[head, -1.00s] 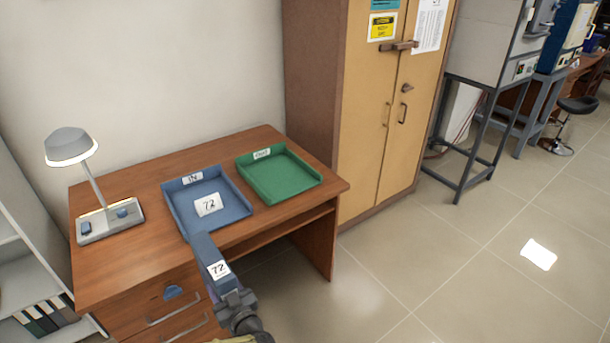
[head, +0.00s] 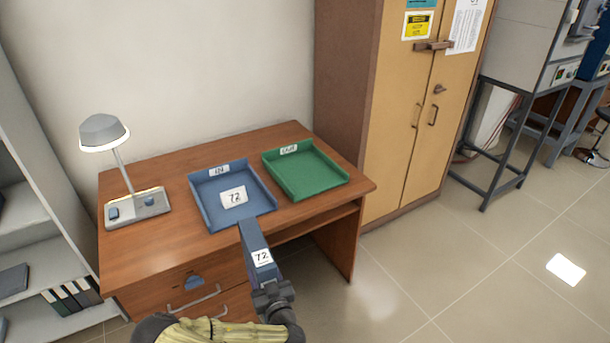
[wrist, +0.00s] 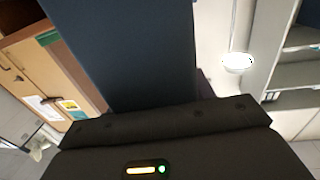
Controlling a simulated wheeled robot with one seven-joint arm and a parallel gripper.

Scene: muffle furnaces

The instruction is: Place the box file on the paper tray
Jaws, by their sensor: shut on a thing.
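The box file (head: 257,245) is dark blue, long and narrow, with a white label reading 72. My gripper (head: 270,288) is shut on its near end and holds it in front of the desk. Its far end overlaps the front edge of the blue tray in the head view; I cannot tell whether they touch. In the wrist view the box file (wrist: 120,50) fills the upper middle, and the fingertips are hidden. The blue paper tray (head: 207,203), marked IN, lies on the desk with a white 72 card (head: 233,197) in it. A green paper tray (head: 310,188) lies to its right.
The wooden desk (head: 150,245) carries a lamp (head: 105,133) on its left side. A tall cabinet (head: 400,130) stands right of the desk, and grey shelves (head: 30,205) stand at the left.

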